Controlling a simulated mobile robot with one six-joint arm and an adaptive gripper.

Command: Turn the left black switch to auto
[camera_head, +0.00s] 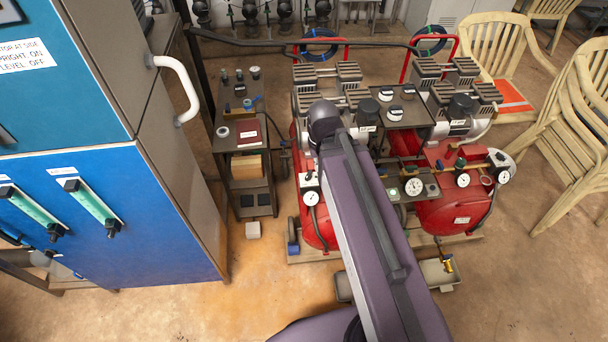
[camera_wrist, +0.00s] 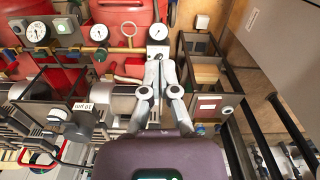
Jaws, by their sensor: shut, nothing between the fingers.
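A red compressor (camera_head: 455,209) with gauges stands right of my arm. A dark shelf cart (camera_head: 250,185) is at left, beside a blue cabinet (camera_head: 150,220). Cream chairs (camera_head: 500,52) stand at right. Hoses and pipes crowd the compressors.

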